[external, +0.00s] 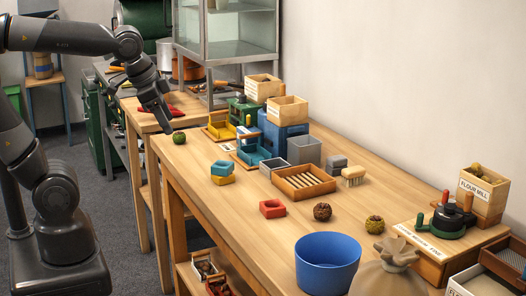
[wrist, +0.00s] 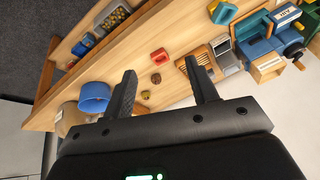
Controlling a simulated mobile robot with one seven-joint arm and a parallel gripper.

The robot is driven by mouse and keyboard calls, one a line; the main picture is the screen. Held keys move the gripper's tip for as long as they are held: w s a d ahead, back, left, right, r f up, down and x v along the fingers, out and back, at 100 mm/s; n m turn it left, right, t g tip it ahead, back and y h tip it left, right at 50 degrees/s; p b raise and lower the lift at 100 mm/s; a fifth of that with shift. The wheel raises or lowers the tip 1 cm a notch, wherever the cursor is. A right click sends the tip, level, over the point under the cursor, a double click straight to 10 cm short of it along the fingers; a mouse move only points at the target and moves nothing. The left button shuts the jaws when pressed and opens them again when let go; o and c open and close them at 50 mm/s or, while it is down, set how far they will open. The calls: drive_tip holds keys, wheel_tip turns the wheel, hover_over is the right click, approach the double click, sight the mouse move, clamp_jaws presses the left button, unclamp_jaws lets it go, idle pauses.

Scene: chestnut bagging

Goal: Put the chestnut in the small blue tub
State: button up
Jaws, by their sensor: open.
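A brown, rough, round thing (external: 322,211), which looks like the chestnut, lies on the wooden table right of the red block. It also shows small between my fingers in the wrist view (wrist: 156,78), well beyond them. The blue tub (external: 327,263) stands near the table's front edge, its inside mostly hidden; it shows at the left in the wrist view (wrist: 94,97). My gripper (external: 166,124) is open and empty at the table's far left end, above and beside a green round thing (external: 179,137). Its fingers (wrist: 160,68) are wide apart in the wrist view.
A yellowish-green burr (external: 375,224) lies right of the brown one. A red block (external: 272,208), a slatted wooden tray (external: 304,182) and a brush (external: 353,176) lie nearby. A tan sack (external: 388,272) stands beside the tub. Boxes and machines line the back. The table's front left is clear.

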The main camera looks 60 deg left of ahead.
drive_tip(key=s+a+f+n, duration=0.2)
drive_tip(key=s+a+n, duration=0.1)
drive_tip(key=s, duration=0.2)
drive_tip(key=shift+f+n+t, duration=0.15)
drive_tip(key=shift+n+t, duration=0.25)
idle(0.9)
